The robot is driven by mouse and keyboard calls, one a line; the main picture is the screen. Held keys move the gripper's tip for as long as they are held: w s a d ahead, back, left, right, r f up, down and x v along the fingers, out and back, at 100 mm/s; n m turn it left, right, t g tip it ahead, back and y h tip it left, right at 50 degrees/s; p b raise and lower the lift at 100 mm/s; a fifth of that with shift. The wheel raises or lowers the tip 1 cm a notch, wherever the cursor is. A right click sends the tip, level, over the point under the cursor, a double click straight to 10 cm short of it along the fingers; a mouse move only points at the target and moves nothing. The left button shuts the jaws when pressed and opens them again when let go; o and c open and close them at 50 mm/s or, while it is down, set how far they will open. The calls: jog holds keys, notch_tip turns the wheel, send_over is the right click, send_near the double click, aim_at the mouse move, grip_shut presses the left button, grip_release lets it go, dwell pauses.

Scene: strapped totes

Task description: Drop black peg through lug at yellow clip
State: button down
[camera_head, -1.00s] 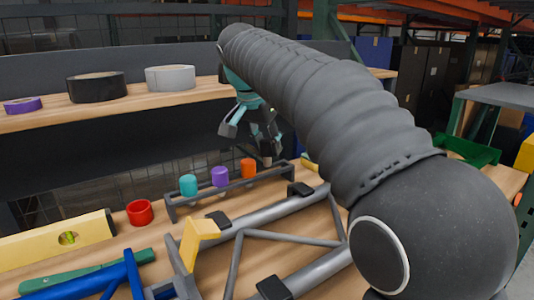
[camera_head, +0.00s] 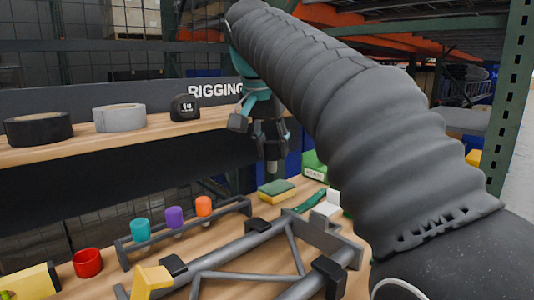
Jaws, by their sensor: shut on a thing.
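My gripper (camera_head: 262,130) hangs above the bench beyond the peg rack, shut on the black peg. The peg's pale metal tip (camera_head: 272,167) points down below the fingers, clear of the bench; its dark head is hard to tell from the fingers. The yellow clip (camera_head: 152,280) stands at the near left end of the grey tube frame (camera_head: 235,240), cut by the picture's lower edge. The lug at the yellow clip cannot be made out. The gripper is well behind and to the right of that clip.
A rack (camera_head: 190,232) holds teal, purple and orange pegs between gripper and yellow clip. A red cup (camera_head: 88,263) stands left. A white clip (camera_head: 328,205), sponge (camera_head: 277,190) and green box (camera_head: 314,165) are right. A shelf (camera_head: 150,138) with tape rolls runs behind.

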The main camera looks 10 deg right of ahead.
aim_at(274, 141)
jog(key=shift+r, duration=1.6)
jog(key=shift+a, duration=0.1)
